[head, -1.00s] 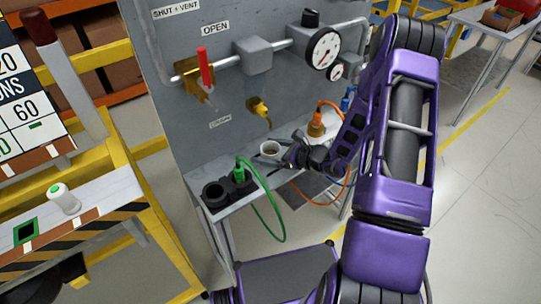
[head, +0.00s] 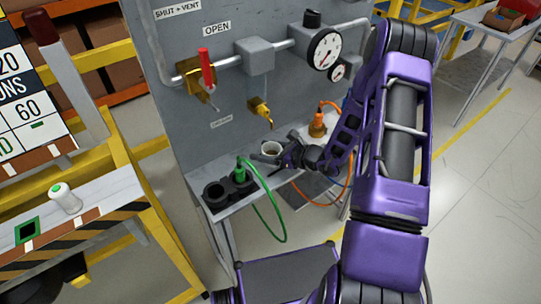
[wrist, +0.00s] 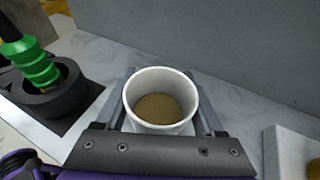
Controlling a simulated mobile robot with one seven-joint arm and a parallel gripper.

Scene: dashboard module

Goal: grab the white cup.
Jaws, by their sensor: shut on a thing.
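The white cup (wrist: 161,122) stands upright in the wrist view, with a brown content inside. It also shows small in the head view (head: 271,148), on the narrow grey shelf (head: 228,198) below the panel. My gripper (head: 284,153) reaches in from the right at the cup. In the wrist view my gripper's fingers (wrist: 160,115) lie on both sides of the cup and are shut on it. The lower part of the cup is hidden behind the gripper body. I cannot tell whether its base touches the shelf.
A green plug (wrist: 35,65) stands in a black round holder (wrist: 55,95) left of the cup; its green hose (head: 275,222) hangs off the shelf. An orange connector (head: 317,125) is to the right. The grey panel (head: 230,100) stands close behind.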

